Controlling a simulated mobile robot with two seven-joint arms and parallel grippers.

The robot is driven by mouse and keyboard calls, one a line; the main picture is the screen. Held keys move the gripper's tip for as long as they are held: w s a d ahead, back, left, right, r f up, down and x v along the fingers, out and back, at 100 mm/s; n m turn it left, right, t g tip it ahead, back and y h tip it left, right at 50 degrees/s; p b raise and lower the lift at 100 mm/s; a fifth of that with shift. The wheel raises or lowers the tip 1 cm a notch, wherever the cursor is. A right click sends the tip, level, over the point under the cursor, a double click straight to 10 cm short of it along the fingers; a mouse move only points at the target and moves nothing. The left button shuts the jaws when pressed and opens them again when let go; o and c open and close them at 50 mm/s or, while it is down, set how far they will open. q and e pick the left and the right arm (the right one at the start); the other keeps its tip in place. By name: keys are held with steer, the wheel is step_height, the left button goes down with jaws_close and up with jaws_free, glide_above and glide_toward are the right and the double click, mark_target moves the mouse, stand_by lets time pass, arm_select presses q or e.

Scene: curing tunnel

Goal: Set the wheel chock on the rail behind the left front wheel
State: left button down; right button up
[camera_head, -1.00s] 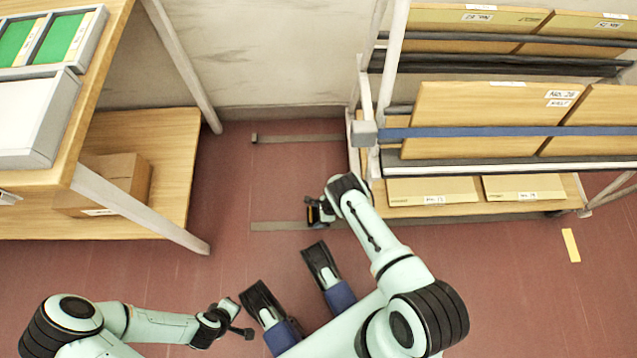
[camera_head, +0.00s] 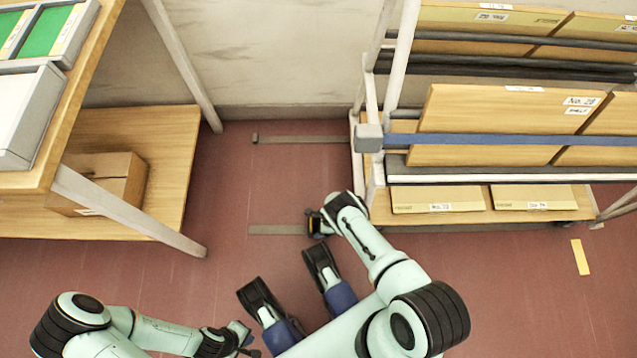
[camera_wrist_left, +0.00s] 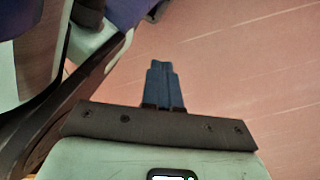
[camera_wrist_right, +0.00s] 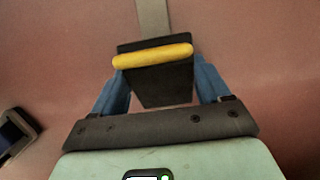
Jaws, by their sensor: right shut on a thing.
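The wheel chock (camera_wrist_right: 163,85), a dark block with a yellow bar, is gripped between the two blue fingers of my right gripper (camera_head: 320,223). In the head view the chock (camera_head: 314,225) shows small and dark at the near rail (camera_head: 277,230). In the right wrist view the rail (camera_wrist_right: 152,18) runs away beyond the chock. I cannot tell whether the chock touches the rail. The left front wheel is not discernible; my right arm covers part of that corner of the rack. My left gripper (camera_wrist_left: 164,86) has its fingers together, empty, low over bare floor.
The wheeled rack (camera_head: 368,139) with wooden panels stands at the right. A second grey rail (camera_head: 300,139) lies further back. A wooden bench (camera_head: 120,213) with a carton (camera_head: 122,178) and trays stands at the left.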

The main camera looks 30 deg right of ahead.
steer(key=shift+f, duration=0.15)
steer(key=o, duration=1.6)
steer(key=shift+r, duration=0.2)
steer(key=p+v, duration=0.4)
steer(key=v, duration=0.2)
steer(key=shift+d+r, duration=0.15)
steer(key=shift+r, duration=0.2)
arm_select(q)
steer(key=w+d+r+t, duration=0.1)
steer(key=w+r+t, duration=0.2)
steer(key=w, duration=0.6)
steer(key=shift+r+m+p, duration=0.3)
steer(key=shift+r, duration=1.05)
arm_select(e)
steer(key=shift+s+d+r, duration=0.1)
steer(key=shift+s+r, duration=0.05)
steer(key=shift+r, duration=0.2)
